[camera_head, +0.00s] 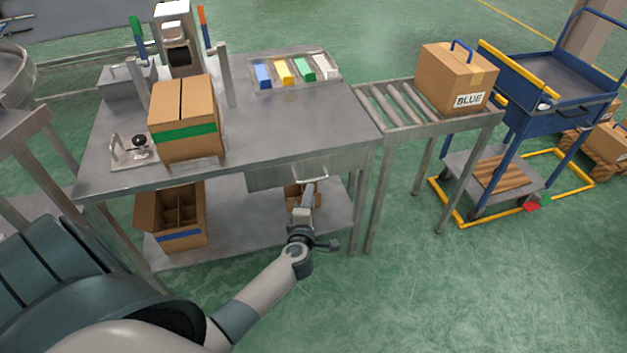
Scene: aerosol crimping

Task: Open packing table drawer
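The packing table (275,128) is a grey metal bench in the middle. Its drawer (268,177) hangs under the front edge at the right, with a thin bar handle on its front. The drawer front looks about flush with the table edge, so it appears closed. My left arm reaches up from the bottom, and my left gripper (308,190) is at the drawer handle, overlapping it in the view. The fingers are too small to tell whether they are open or shut, or touch the handle. My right gripper is not in view.
A carton with a green band (183,118) stands on the table, near a tray of coloured packs (295,73). An open divided carton (177,218) is on the lower shelf. A roller conveyor (398,112) holds a BLUE box (455,78). The floor in front is clear.

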